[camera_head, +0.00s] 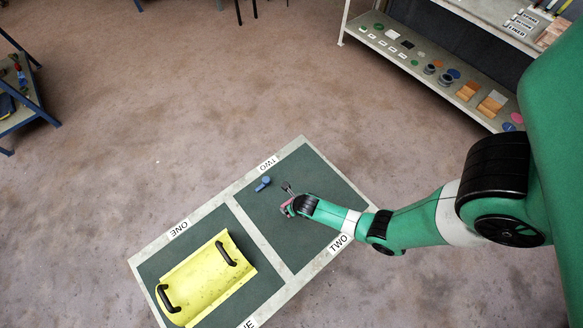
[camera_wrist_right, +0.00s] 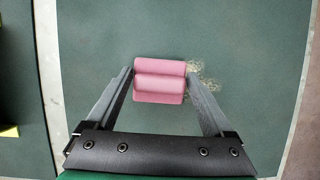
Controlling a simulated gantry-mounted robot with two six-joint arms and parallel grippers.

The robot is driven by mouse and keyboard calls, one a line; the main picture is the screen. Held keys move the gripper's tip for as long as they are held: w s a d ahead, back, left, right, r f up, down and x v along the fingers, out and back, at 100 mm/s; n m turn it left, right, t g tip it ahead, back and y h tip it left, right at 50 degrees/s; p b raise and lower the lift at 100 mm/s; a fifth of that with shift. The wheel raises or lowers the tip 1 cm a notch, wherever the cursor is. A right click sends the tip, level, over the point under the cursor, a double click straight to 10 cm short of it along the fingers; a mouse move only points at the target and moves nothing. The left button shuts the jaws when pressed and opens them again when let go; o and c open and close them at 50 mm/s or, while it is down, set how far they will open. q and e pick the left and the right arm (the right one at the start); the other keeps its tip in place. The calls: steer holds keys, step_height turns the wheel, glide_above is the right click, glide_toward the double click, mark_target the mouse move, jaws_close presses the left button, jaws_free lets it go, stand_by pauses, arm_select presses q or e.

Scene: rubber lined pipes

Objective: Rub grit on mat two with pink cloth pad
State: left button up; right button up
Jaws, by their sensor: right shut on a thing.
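The pink cloth pad (camera_wrist_right: 160,81) is held between the fingers of my right gripper (camera_wrist_right: 160,88). In the head view the gripper (camera_head: 290,200) is over mat two (camera_head: 310,170), a dark green panel, with a bit of the pink pad (camera_head: 286,208) showing. Pale grit (camera_wrist_right: 194,68) lies on the mat at the pad's right end in the wrist view, partly hidden by the finger. I cannot tell whether the pad touches the mat. My left gripper is not in view.
A blue object (camera_head: 263,184) lies on mat two near its upper left side. A yellow half-pipe piece (camera_head: 207,283) with two black handles lies on mat one (camera_head: 258,288). A pale border (camera_head: 262,238) divides the mats. A shelf (camera_head: 425,72) with small items stands upper right.

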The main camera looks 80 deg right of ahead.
steer(key=shift+f+b, duration=0.65)
steer(key=shift+f, duration=0.2)
steer(key=shift+s, duration=0.1)
steer(key=shift+s+d+r+p, duration=0.2)
steer(key=shift+s+d+p, duration=0.3)
steer(key=shift+d, duration=0.25)
steer(key=shift+s+d+f, duration=0.1)
steer(key=shift+s+d, duration=0.6)
steer(key=shift+d, duration=0.3)
steer(key=shift+s+d+f, duration=0.1)
steer(key=shift+s+d, duration=0.55)
steer(key=shift+d, duration=0.3)
steer(key=shift+p, duration=0.35)
steer(key=shift+r, duration=0.1)
steer(key=shift+w+a+f, duration=0.1)
steer(key=shift+w+a, duration=0.35)
steer(key=shift+a, duration=0.2)
steer(key=shift+w+a+f, duration=0.1)
steer(key=shift+w+a, duration=0.35)
steer(key=shift+a, duration=0.15)
steer(key=shift+a, duration=0.1)
